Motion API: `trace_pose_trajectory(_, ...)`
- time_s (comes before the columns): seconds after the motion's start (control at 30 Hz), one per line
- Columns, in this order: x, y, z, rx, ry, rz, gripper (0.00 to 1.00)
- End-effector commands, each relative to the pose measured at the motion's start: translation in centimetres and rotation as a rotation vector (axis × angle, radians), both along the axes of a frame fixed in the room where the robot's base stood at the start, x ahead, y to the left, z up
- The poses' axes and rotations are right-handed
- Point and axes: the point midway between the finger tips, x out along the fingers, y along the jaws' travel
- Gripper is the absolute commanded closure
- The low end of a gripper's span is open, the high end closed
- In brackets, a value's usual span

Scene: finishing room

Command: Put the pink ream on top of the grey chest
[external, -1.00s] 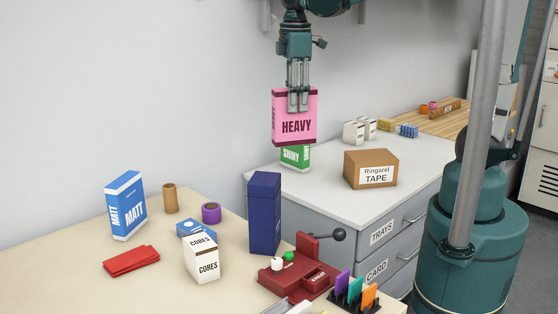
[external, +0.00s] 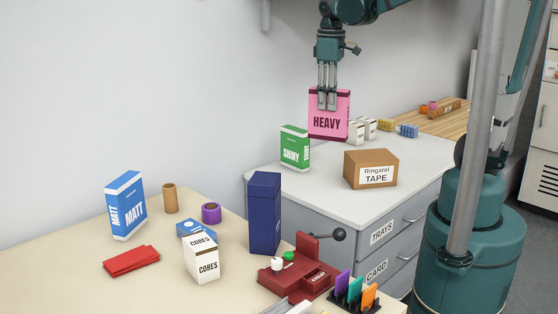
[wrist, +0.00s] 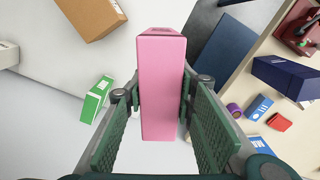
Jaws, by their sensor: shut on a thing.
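The pink ream (external: 329,121), labelled HEAVY, hangs upright in my gripper (external: 327,105). My gripper is shut on its upper part, and in the wrist view the pink ream (wrist: 161,85) sits between the two green finger pads. The grey chest (external: 330,196) has a pale top and drawers labelled TRAYS and CARD. The ream is in the air over the back part of the chest top, to the right of the green SHINY ream (external: 294,148). The exact gap below it is hard to tell.
On the chest stand the green ream, a brown Ringarel TAPE box (external: 371,169) and small white boxes (external: 355,132) behind the held ream. A tall navy box (external: 265,212) stands on the cream table, near the chest.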

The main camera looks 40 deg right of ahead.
Motion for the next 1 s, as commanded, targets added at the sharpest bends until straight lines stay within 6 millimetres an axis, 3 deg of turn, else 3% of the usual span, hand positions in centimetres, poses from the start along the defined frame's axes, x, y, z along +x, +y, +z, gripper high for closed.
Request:
trace_pose_trajectory(0.3, 0.9, -5.1, -0.8, 0.0, 0.0, -0.192, 1.0)
trace_pose_trajectory(1.0, 1.8, -14.7, -2.1, 0.0, 0.0, -0.521, 1.0)
